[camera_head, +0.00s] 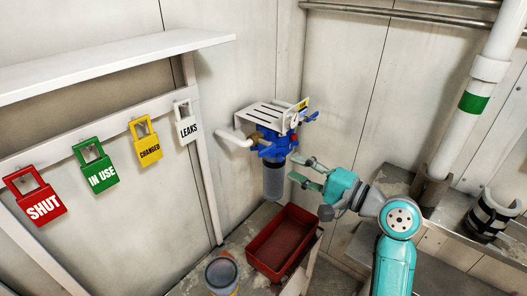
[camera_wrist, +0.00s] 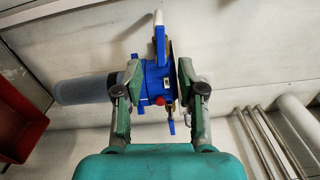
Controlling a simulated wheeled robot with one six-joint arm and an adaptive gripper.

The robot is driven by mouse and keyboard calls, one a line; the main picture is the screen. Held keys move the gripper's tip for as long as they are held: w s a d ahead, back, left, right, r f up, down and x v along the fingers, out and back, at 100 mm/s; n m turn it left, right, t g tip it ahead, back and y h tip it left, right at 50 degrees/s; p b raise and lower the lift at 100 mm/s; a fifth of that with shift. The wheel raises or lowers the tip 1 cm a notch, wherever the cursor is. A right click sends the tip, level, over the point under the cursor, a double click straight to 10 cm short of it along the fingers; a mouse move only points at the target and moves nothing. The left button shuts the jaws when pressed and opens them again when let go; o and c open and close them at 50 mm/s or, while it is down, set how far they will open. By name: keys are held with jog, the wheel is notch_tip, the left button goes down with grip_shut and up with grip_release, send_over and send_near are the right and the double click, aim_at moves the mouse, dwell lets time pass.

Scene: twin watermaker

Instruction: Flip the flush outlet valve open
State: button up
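A filter unit with a blue head (camera_head: 272,143) and a clear canister (camera_head: 273,181) hangs on the wall under a white bracket (camera_head: 268,115). Small blue levers (camera_head: 312,117) stick out at its right side. In the wrist view the blue head (camera_wrist: 155,78) shows beyond my fingers, with a red knob and a small blue lever (camera_wrist: 171,126) below it. I cannot tell for sure which lever is the flush outlet valve. My gripper (camera_head: 297,169) is open and empty, just right of the canister. In the wrist view its fingers (camera_wrist: 159,92) frame the head; contact cannot be told.
A red tray (camera_head: 283,243) stands below the filter, with a round container (camera_head: 221,273) to its left. Padlock-shaped tags, such as the white LEAKS tag (camera_head: 187,127), hang from a rail at left. A pipe with a green band (camera_head: 474,103) stands at right.

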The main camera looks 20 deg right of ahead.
aim_at(266, 153)
jog(key=x, duration=1)
jog(key=shift+w+a, duration=0.1)
jog(key=shift+w, duration=0.15)
grip_shut()
